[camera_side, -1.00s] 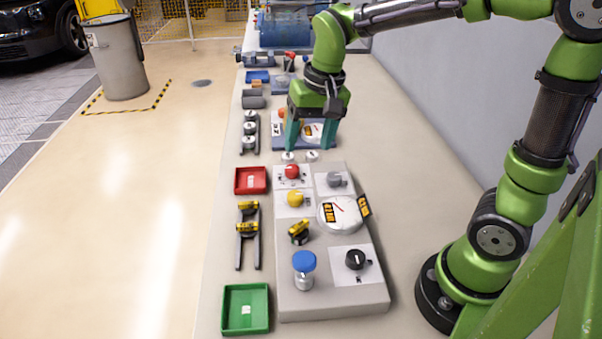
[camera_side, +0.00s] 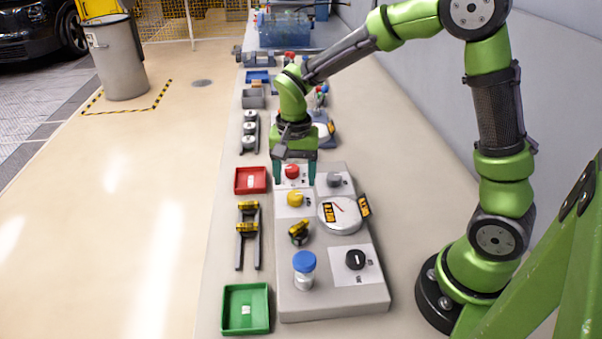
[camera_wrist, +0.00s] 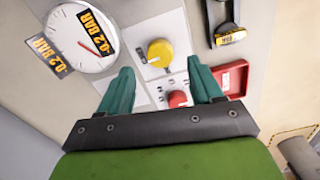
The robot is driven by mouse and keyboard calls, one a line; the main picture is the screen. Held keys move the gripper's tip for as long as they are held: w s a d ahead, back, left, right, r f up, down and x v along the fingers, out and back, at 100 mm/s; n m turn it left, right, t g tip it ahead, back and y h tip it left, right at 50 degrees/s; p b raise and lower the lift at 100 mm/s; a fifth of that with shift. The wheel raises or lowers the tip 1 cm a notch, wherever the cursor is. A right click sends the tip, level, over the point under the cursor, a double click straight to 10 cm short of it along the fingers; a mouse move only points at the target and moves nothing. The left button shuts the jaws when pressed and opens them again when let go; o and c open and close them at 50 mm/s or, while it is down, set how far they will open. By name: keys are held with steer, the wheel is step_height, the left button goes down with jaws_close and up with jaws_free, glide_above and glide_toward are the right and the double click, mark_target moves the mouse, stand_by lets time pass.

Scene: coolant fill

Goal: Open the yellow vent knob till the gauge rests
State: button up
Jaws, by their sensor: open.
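The yellow vent knob (camera_side: 295,198) sits on a white plate on the grey panel, between the red knob (camera_side: 292,171) and the black-and-yellow valve handle (camera_side: 299,232). The gauge (camera_side: 339,215) is a round white dial with a red needle, to the right of the yellow knob. Its label in the wrist view (camera_wrist: 82,38) reads -0.2 BAR. My gripper (camera_side: 294,182) is open and empty above the panel, near the red knob. In the wrist view the yellow knob (camera_wrist: 160,52) lies beyond my fingertips (camera_wrist: 160,82), and the red knob (camera_wrist: 178,98) lies between the fingers.
A grey knob (camera_side: 334,180) and a black knob (camera_side: 355,260) are on the panel, with a blue-capped bottle (camera_side: 304,272) at its front. A red tray (camera_side: 250,181), a green tray (camera_side: 246,308) and a rack with yellow-topped pieces (camera_side: 247,235) stand to the left.

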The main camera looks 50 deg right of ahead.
mark_target(295, 195)
steer(key=shift+f, duration=2.7)
steer(key=c, duration=1.1)
steer(key=shift+o, duration=0.2)
